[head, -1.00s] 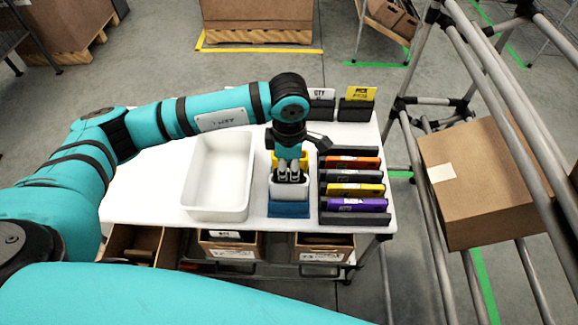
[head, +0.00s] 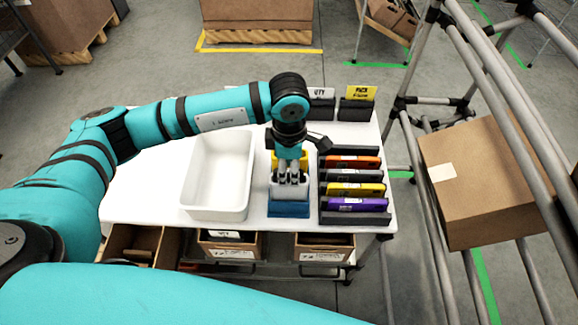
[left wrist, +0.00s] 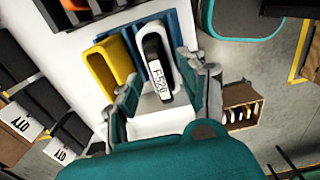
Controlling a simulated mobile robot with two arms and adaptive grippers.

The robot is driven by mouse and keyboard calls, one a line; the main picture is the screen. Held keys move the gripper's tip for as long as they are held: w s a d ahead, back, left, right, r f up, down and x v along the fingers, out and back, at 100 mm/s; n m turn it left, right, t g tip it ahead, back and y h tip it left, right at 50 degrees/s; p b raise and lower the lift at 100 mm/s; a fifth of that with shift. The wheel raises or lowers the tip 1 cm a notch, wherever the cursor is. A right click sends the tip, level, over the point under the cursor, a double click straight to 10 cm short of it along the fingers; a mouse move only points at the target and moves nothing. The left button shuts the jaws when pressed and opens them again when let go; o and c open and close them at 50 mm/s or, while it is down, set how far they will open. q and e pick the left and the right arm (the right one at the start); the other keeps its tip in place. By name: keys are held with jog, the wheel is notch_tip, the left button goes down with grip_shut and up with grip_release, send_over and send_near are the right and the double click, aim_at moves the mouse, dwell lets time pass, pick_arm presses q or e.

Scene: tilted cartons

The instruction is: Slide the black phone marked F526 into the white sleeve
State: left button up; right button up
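The black phone (left wrist: 160,77), its end label reading like F-526, stands inside the white sleeve (left wrist: 146,36) in the left wrist view. The white sleeve also shows in the head view (head: 287,190), upright in a blue holder (head: 288,209) on the white table. My left gripper (head: 291,174) points down over it; in the left wrist view its fingers (left wrist: 158,78) stand apart on either side of the phone, with gaps visible. In the head view the phone is mostly hidden by the fingers. My right gripper is not in view.
A yellow sleeve (left wrist: 104,72) stands beside the white one. A white tray (head: 187,186) lies to the left. A black rack (head: 326,205) with several coloured phones stands close on the right. Label stands (head: 355,108) are at the back; cartons (head: 230,251) sit below the table edge.

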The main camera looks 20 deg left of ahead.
pick_arm(q)
notch_tip(320, 180, up, 12)
dwell(0.6)
jog(key=shift+r, duration=0.1)
notch_tip(320, 180, up, 7)
jog(key=p, duration=0.3)
dwell(0.4)
jog(key=shift+f, duration=0.2)
